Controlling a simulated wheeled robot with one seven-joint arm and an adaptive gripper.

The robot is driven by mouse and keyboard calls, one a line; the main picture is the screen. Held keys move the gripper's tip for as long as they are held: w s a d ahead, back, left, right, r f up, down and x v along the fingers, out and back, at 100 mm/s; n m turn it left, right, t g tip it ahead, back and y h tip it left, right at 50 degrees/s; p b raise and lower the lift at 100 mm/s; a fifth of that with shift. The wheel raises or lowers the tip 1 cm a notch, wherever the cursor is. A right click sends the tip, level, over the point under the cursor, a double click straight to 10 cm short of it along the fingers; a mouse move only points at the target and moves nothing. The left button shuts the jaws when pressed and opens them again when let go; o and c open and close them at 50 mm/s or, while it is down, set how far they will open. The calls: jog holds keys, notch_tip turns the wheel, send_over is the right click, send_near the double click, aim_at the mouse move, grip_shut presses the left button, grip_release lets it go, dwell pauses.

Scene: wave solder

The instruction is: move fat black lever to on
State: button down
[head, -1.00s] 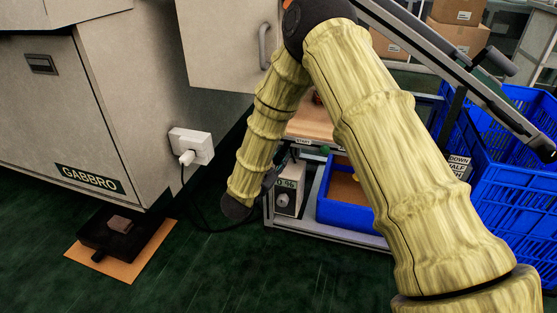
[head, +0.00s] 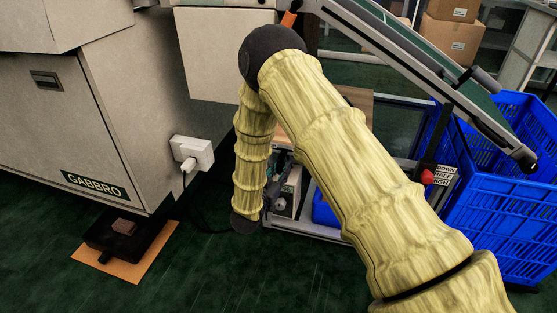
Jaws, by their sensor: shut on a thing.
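My gripper (head: 273,188) is small and dark in the head view, partly hidden by my yellow-sleeved forearm. It is at the left side of a small grey control box (head: 289,198) with a round knob, under the bench. It is shut on a dark part by the box, which looks like the fat black lever. Lever and fingers blend together, so the lever's outline and exact position cannot be told. The box's label is partly covered.
A cabinet marked GABBRO (head: 95,184) stands at left with a white socket (head: 192,152) and cable. A blue tray (head: 323,212) is mostly behind my arm. Blue crates (head: 505,215), a red knob (head: 427,177) and a sloping conveyor (head: 400,40) are at right.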

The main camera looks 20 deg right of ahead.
jog(key=n+p, duration=0.1)
jog(key=n, duration=0.1)
jog(key=s+d+n+t+p, duration=0.1)
jog(key=n+p, duration=0.3)
jog(key=shift+s+d+r, duration=0.15)
jog(key=shift+d+r, duration=0.05)
jog(key=shift+d, duration=0.15)
jog(key=c, duration=1.5)
grip_release()
jog(key=v, duration=1.2)
jog(key=shift+d+f, duration=0.15)
